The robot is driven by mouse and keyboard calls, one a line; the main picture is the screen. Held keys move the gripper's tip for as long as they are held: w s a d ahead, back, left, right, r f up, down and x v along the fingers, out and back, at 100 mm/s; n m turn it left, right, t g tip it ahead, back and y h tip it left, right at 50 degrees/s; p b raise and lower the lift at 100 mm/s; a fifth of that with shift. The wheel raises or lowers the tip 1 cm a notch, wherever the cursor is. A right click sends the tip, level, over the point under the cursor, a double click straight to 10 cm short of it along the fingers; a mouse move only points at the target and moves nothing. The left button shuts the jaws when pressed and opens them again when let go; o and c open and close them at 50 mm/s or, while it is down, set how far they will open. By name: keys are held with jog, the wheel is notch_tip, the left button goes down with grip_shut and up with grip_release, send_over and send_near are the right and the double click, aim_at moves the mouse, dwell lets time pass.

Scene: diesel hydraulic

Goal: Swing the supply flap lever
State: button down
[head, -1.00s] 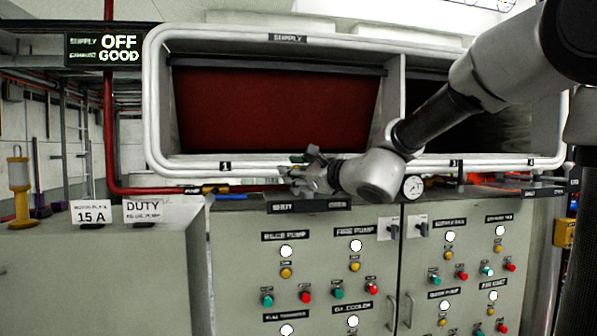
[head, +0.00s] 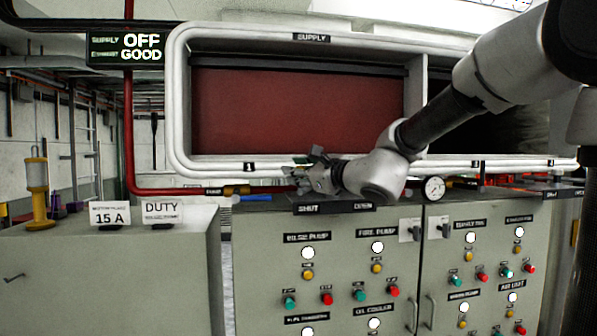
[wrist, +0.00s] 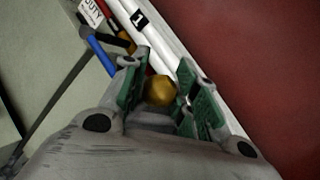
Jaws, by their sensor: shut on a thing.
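The supply flap (head: 295,112) is a dark red panel that fills the left opening under the SUPPLY label. My gripper (head: 312,174) is low in front of the frame's bottom rail, just above the SHUT/OPEN plate (head: 332,208), nearer its SHUT end. In the wrist view my gripper (wrist: 165,88) has its green pads on either side of a round brass knob (wrist: 159,90), shut on it. I take this knob for the lever's end. The lever's shaft is hidden, and the knob is not distinct in the head view.
A sign (head: 127,48) reads SUPPLY OFF, EXHAUST GOOD. A switch cabinet (head: 340,270) with buttons and lamps stands below. A gauge (head: 433,188) sits right of my gripper. A yellow lantern (head: 38,190) and label cards stand on the left cabinet (head: 110,265).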

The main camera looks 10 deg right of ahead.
jog(key=c, duration=1.2)
grip_release()
jog(key=shift+w+f, duration=0.1)
jog(key=shift+f, duration=0.4)
jog(key=shift+o, duration=0.3)
jog(key=shift+r, duration=0.2)
jog(key=v, duration=1.2)
